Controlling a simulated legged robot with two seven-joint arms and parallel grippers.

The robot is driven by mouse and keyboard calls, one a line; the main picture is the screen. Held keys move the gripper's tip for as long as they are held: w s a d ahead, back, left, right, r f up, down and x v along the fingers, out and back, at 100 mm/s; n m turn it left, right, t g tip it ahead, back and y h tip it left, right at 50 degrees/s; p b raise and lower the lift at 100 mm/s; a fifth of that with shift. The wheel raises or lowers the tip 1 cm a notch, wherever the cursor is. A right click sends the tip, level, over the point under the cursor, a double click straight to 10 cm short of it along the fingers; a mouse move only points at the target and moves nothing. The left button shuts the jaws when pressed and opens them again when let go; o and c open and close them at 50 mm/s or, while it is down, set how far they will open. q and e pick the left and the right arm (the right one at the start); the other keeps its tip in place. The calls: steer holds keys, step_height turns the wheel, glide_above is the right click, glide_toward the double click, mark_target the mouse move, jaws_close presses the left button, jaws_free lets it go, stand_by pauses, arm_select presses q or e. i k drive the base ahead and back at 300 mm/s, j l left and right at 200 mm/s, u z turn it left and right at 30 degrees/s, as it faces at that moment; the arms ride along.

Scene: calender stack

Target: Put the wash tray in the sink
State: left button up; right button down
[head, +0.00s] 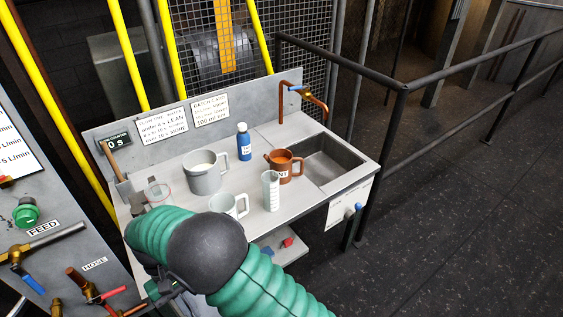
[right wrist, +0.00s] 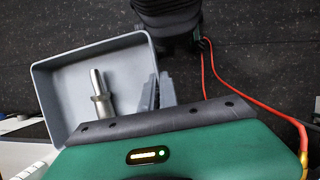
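The sink (head: 334,160) is a grey rectangular basin set in the right end of the bench, under a copper tap (head: 306,92). It looks empty. In the right wrist view, a grey open tray (right wrist: 60,95), which I take as the wash tray, has a shiny metal fitting (right wrist: 100,95) lying in it. My right gripper (right wrist: 160,92) has its two grey fingers close together, one on each side of the tray's right wall, and looks shut on it. Dark floor shows beyond the tray. The tray and right gripper do not show in the head view. My left gripper is not in view.
On the bench (head: 240,178) stand a large grey mug (head: 203,175), a white mug (head: 232,206), a clear cylinder (head: 270,190), a copper mug (head: 285,165) beside the sink, and a blue bottle (head: 243,143). A dark railing (head: 340,62) runs behind and right of the bench.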

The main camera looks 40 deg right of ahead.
mark_target(319, 176)
steer(key=l, duration=0.7)
steer(key=l+u, duration=0.15)
steer(key=l, duration=0.5)
steer(key=k+l, duration=0.15)
steer(key=l, duration=0.55)
steer(key=l+u, duration=0.15)
steer(key=l, duration=0.55)
steer(key=k, duration=0.05)
